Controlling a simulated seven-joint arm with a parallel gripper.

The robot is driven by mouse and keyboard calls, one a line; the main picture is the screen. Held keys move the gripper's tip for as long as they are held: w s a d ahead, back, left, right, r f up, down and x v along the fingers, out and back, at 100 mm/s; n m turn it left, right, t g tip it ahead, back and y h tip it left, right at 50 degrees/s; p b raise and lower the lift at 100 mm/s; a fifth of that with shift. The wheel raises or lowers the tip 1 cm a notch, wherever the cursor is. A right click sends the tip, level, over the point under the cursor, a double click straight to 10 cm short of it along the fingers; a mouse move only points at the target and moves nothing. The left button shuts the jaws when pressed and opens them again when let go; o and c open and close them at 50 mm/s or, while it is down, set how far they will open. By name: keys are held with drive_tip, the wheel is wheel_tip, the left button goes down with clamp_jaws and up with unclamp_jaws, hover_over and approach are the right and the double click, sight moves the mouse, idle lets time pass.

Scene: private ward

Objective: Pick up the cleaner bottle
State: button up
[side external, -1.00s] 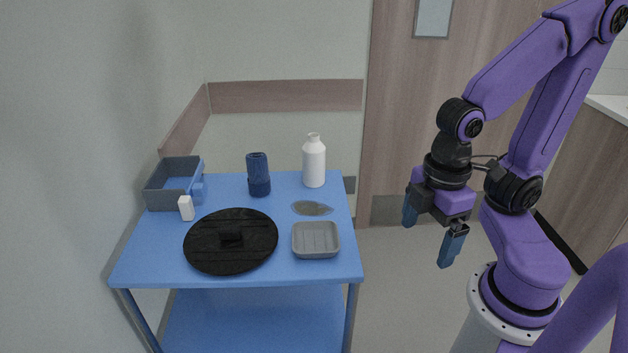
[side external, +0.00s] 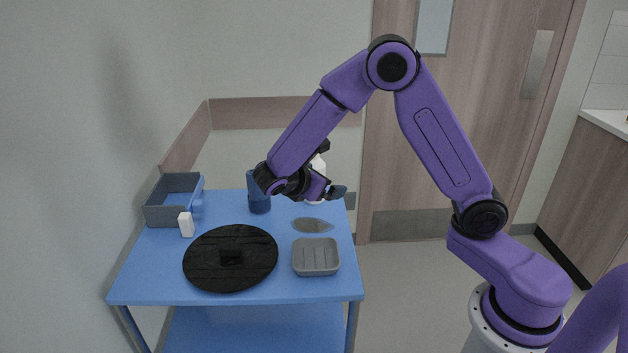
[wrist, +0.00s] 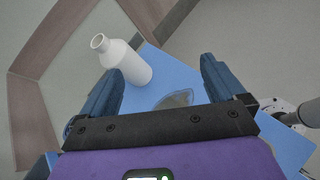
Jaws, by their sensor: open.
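The cleaner bottle, a plain white bottle with a narrow neck, stands at the back right of the blue table. In the wrist view the bottle (wrist: 128,64) shows whole, past the left fingertip and apart from both fingers. In the side view the bottle (side external: 318,164) is mostly hidden behind my gripper (side external: 331,175).
A wall stands behind.

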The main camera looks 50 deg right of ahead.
sight(313, 162)
drive_tip(key=w+d+n+h, duration=0.1)
drive_tip(key=w, duration=0.2)
drive_tip(key=w+d+f+n+h, duration=0.1)
drive_tip(key=w+d+h, duration=0.1)
drive_tip(key=w, duration=0.1)
drive_tip(key=w+d+f+t+h, duration=0.1)
drive_tip(key=w+h, duration=0.1)
drive_tip(key=w, duration=0.1)
drive_tip(key=shift+w+d+f+n, duration=0.1)
drive_tip(key=shift+d+f+n, duration=0.15)
drive_tip(key=shift+n, duration=0.15)
drive_tip(key=shift+h, duration=0.3)
drive_tip(key=f, duration=0.2)
drive_tip(key=d+f, duration=0.1)
drive_tip(key=f, duration=0.2)
drive_tip(key=w+f, duration=0.1)
drive_tip(key=f, duration=0.2)
drive_tip(key=shift+d+f, duration=0.2)
drive_tip(key=shift+w+d, duration=0.25)
drive_tip(key=shift+d, duration=0.85)
drive_tip(key=shift+w+d, duration=0.2)
drive_tip(key=shift+d, duration=0.9)
drive_tip(key=shift+w+d, duration=0.25)
drive_tip(key=shift+d, duration=0.85)
drive_tip(key=c, duration=1.2)
drive_tip(key=shift+o, duration=0.2)
drive_tip(key=shift+r, duration=0.1)
